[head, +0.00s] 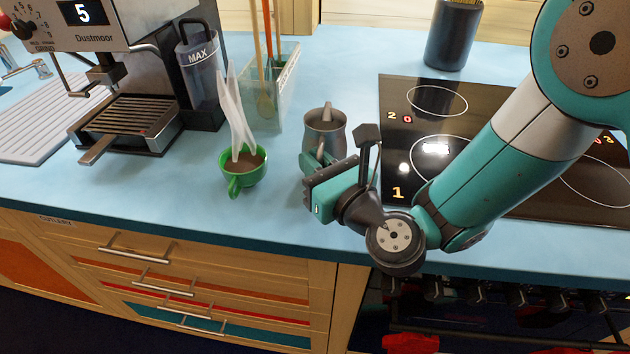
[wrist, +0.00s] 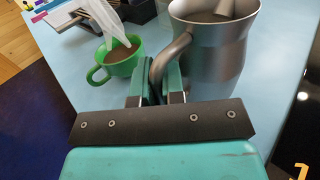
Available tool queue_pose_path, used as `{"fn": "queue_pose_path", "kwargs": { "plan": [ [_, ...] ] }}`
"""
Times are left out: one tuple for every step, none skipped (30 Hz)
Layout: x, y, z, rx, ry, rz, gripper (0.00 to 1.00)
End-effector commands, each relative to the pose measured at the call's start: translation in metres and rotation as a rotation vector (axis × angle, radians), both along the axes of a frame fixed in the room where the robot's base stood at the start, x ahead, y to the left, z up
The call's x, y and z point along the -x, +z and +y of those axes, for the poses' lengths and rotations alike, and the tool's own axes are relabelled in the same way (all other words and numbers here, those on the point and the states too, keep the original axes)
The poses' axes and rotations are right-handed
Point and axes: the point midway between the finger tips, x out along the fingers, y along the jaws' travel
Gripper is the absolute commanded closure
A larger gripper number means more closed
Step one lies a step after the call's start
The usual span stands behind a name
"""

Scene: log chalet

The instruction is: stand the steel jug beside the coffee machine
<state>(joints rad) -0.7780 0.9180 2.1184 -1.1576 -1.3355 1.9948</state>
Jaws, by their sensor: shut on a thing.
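The steel jug (head: 324,128) stands upright on the blue counter, left of the hob, and appears to rest on it. In the wrist view the jug (wrist: 225,55) fills the upper right, with its handle towards me. My gripper (head: 318,167) is shut on the jug's handle; the fingers (wrist: 158,85) close on either side of it in the wrist view. Something grey pokes up from the jug's mouth. The coffee machine (head: 150,60) stands at the back left, with the green cup and a utensil holder between it and the jug.
A green cup (head: 243,172) of brown liquid with white strips standing in it is just left of the jug. A clear utensil holder (head: 278,95) is behind. The black hob (head: 435,115) is to the right. Bare counter (head: 165,185) shows in front of the machine.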

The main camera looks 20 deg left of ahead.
Motion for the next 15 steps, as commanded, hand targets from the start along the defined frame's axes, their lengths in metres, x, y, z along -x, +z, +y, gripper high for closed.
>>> {"fn": "queue_pose_path", "kwargs": {
  "plan": [
    [-0.0004,-0.0145,0.0001,-0.002,-0.001,0.000,1.00],
    [-0.0004,-0.0172,0.0002,-0.002,-0.001,0.000,1.00],
    [-0.0005,-0.0190,0.0001,-0.003,-0.001,-0.002,1.00],
    [-0.0004,-0.0192,0.0002,-0.003,-0.001,-0.002,1.00],
    [-0.0004,-0.0187,0.0003,-0.003,-0.001,-0.002,1.00],
    [-0.0004,-0.0174,0.0003,-0.003,-0.001,-0.002,1.00],
    [-0.0004,-0.0165,0.0003,-0.003,-0.001,-0.002,1.00],
    [-0.0004,-0.0161,0.0003,-0.003,-0.001,-0.002,1.00],
    [-0.0003,-0.0160,0.0003,-0.003,-0.001,-0.002,1.00],
    [-0.0003,-0.0160,0.0003,-0.003,-0.001,-0.002,1.00],
    [-0.0003,-0.0161,0.0003,-0.003,-0.001,-0.002,1.00],
    [-0.0003,-0.0169,0.0002,-0.002,0.000,-0.001,1.00],
    [-0.0003,-0.0181,0.0002,-0.002,0.000,-0.001,1.00],
    [-0.0003,-0.0194,0.0002,-0.002,0.000,-0.001,1.00],
    [-0.0003,-0.0210,0.0003,-0.002,0.000,-0.001,1.00]
  ]
}}
